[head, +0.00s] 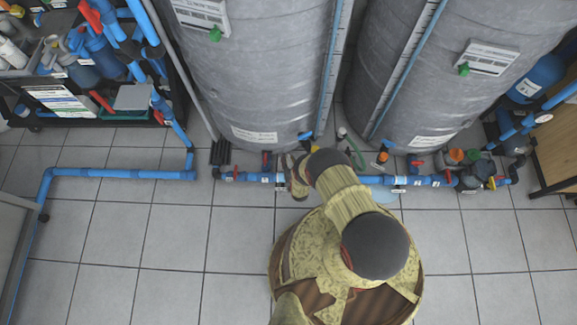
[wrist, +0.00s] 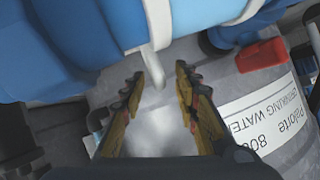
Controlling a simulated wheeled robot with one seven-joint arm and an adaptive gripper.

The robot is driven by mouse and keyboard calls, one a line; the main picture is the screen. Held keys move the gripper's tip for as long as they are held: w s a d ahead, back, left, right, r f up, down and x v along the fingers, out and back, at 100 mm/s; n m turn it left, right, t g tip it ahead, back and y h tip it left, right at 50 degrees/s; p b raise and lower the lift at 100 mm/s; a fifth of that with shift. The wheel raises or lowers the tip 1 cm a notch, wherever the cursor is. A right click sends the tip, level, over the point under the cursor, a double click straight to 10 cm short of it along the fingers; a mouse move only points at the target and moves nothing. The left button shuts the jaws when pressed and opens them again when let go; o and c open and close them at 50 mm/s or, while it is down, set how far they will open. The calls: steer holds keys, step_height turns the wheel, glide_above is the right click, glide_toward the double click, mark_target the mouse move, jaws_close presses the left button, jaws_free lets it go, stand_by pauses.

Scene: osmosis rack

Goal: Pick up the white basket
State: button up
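I cannot make out a white basket in either view. My gripper (wrist: 157,88) is open in the wrist view, with its two dark and yellow fingers apart and no object held between them. A thick blue pipe (wrist: 110,35) with a white clip (wrist: 155,60) lies just beyond the fingertips. In the head view my gripper (head: 294,176) is small and partly hidden by my arm, close to the blue floor-level pipe (head: 254,177) in front of the tanks.
Two large grey tanks (head: 255,75) (head: 440,60) stand at the back. The tiled floor (head: 170,240) is clear in front.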

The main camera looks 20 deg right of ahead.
steer(key=shift+r, duration=0.1)
steer(key=shift+c, duration=0.3)
jaws_close()
stand_by(0.4)
